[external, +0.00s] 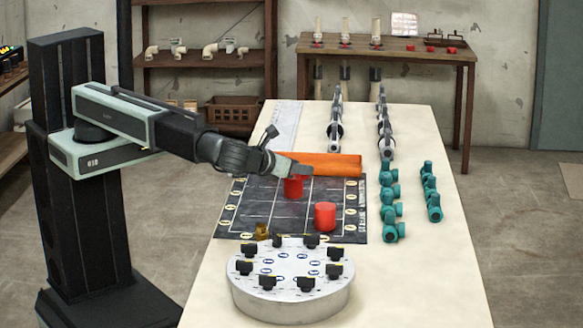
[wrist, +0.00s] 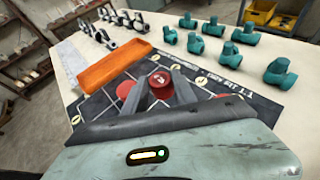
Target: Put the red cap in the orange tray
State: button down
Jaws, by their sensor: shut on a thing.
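My gripper (external: 301,172) reaches over the dark mat, with its fingers shut on a red cap (external: 292,188). In the wrist view a red cap with a white mark (wrist: 160,83) shows between the fingertips, which partly cover it. The orange tray (external: 330,164) lies just behind my gripper along the back of the mat. It also shows left of the fingers in the wrist view (wrist: 112,66). Another red cylinder (external: 325,216) stands on the mat, nearer the external camera and to the right. A red shape (wrist: 125,89) shows beside the left finger; its identity is unclear.
A round silver fixture with black knobs (external: 291,284) stands at the table's front. Teal fittings (external: 389,205) stand in rows on the right. Grey clamp-like parts (external: 336,120) stand behind the tray. A small brass part (external: 262,231) sits at the mat's front edge.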

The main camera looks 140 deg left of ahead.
jog(key=shift+w+m+t, duration=0.15)
jog(key=shift+m+t, duration=0.25)
jog(key=shift+a+m+t, duration=0.1)
jog(key=shift+m+t, duration=0.2)
jog(key=s+a+f+n+g+b, duration=0.1)
jog(key=s+a+n+g, duration=0.1)
jog(key=s+a, duration=2)
jog(key=b, duration=0.9)
send_near(311, 159)
jog(key=w+a, duration=0.1)
jog(key=a, duration=0.1)
jog(key=w+a+f, duration=0.1)
jog(key=w+a, duration=0.1)
jog(key=shift+w+a+f, duration=0.2)
jog(key=shift+a, duration=0.05)
jog(key=shift+r+p, duration=0.25)
jog(key=shift+p, duration=0.1)
jog(key=shift+f, duration=0.2)
jog(key=c, duration=1)
grip_release()
